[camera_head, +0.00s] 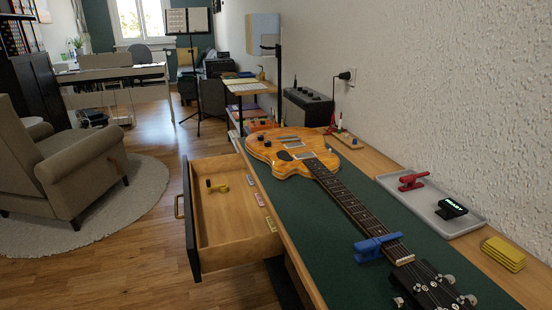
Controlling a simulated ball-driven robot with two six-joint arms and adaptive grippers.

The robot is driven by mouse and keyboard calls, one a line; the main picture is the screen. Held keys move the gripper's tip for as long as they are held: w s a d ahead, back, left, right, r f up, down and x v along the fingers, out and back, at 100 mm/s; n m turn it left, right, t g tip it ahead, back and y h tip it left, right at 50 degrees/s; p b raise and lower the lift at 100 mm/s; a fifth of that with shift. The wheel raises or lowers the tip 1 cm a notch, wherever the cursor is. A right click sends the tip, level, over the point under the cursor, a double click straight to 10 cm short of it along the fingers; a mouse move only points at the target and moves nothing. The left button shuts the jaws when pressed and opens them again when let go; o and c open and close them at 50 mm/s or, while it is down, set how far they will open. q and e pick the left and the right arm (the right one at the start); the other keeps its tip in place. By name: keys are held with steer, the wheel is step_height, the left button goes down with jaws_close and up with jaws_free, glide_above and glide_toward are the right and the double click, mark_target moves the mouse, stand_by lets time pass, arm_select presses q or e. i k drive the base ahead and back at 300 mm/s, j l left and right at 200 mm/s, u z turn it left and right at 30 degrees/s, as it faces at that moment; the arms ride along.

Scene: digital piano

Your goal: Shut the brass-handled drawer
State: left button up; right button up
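The drawer (231,244) stands pulled out to the left from under the workbench. It has a pale wooden inside and a dark front (191,232). Its brass handle (178,207) is on the left, outer face of that front. Inside lie a small yellow-and-black item (220,188) and several small colored packs (271,224) along the right side. Neither of my grippers is in view, and nothing touches the drawer or its handle.
An orange guitar (283,147) lies on the bench's green mat (311,248), a blue clamp (376,247) at its neck. A grey tray (421,203) holds a red capo and a tuner. Floor left of the drawer is clear; an armchair (75,160) stands beyond.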

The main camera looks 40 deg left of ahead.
mark_target(229, 229)
steer(key=k+j+u, duration=0.1)
steer(key=j+u, duration=0.2)
steer(key=u, duration=0.15)
steer(key=j+u, duration=0.7)
steer(key=u, duration=0.2)
